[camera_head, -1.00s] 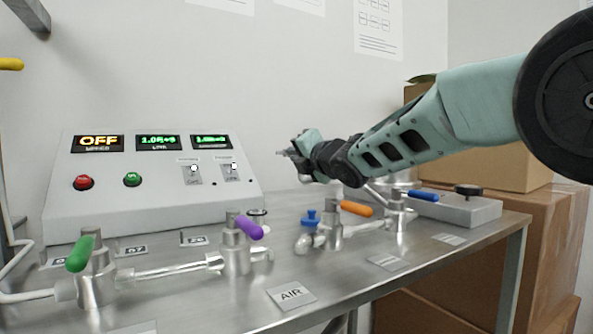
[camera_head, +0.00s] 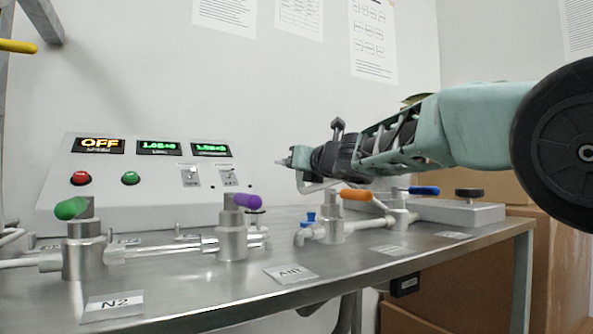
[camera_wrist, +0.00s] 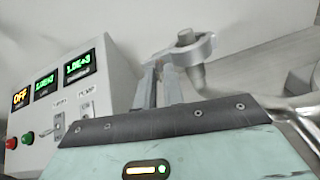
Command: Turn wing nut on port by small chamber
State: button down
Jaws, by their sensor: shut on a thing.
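My gripper (camera_head: 284,162) reaches left over the back of the steel bench in the head view, and its tip is small there. In the wrist view my gripper (camera_wrist: 160,68) has its two fingers close together against the near left end of a grey metal clamp-like piece (camera_wrist: 203,48), shut on it. An upright bolt-like post (camera_wrist: 191,70) passes through this piece. The wing nut cannot be clearly told apart from the clamp, and the fingers cover part of it. In the head view my arm hides the port and small chamber.
A control box (camera_head: 150,185) with lit displays stands left of my gripper. Valves with green (camera_head: 70,208), purple (camera_head: 247,201), orange (camera_head: 356,194) and blue (camera_head: 424,190) handles line the bench (camera_head: 350,262). Cardboard boxes (camera_head: 470,285) stand at the right.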

jog(key=shift+n, duration=0.4)
jog(key=c, duration=1.8)
grip_release()
jog(key=b+v, duration=0.5)
jog(key=v, duration=1.2)
jog(key=shift+s+d+b, duration=0.15)
jog(key=shift+d+b, duration=0.05)
jog(key=shift+b, duration=0.15)
